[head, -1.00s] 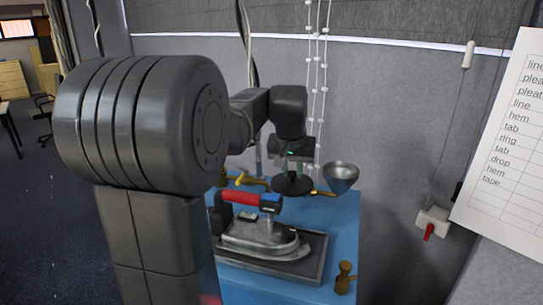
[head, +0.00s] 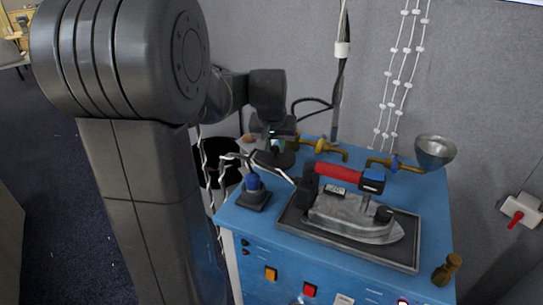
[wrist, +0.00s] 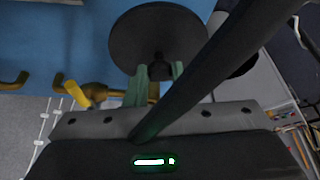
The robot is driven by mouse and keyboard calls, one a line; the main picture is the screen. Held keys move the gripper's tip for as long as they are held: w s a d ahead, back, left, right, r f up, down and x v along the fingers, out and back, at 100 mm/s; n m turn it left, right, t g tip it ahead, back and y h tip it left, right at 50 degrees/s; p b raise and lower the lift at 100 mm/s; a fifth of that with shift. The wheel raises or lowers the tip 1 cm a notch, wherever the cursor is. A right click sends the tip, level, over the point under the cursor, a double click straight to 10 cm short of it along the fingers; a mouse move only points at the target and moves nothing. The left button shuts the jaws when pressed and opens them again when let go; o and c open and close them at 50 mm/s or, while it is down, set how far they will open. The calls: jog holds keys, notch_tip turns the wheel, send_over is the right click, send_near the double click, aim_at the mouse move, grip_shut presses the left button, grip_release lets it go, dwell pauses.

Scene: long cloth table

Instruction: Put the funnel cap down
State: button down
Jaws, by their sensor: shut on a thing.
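The funnel cap (wrist: 150,32) is a dark round disc with a small knob. In the wrist view my gripper (wrist: 158,78) has its greenish fingers shut on that knob. In the head view my gripper (head: 277,145) is at the back left of the blue bench top, with the cap (head: 272,159) below it, partly hidden. I cannot tell whether the cap touches the surface. The metal funnel (head: 435,155) stands open at the back right, away from my gripper.
An iron with a red handle (head: 350,205) sits on a dark tray (head: 405,257) mid-bench. Brass taps (head: 325,147) line the back. A blue-topped fitting (head: 254,190) with a bent metal rod is near the front left, and a brass piece (head: 447,269) at the front right.

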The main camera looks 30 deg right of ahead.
aim_at(275, 157)
jog(key=shift+f, duration=2)
jog(key=shift+f, duration=0.15)
jog(key=c, duration=1.2)
grip_release()
jog(key=shift+c, duration=0.2)
jog(key=shift+r, duration=0.5)
jog(key=v, duration=1.1)
jog(key=shift+s+a+r+b, duration=0.15)
jog(key=shift+a+b, duration=0.05)
jog(key=shift+b, duration=0.15)
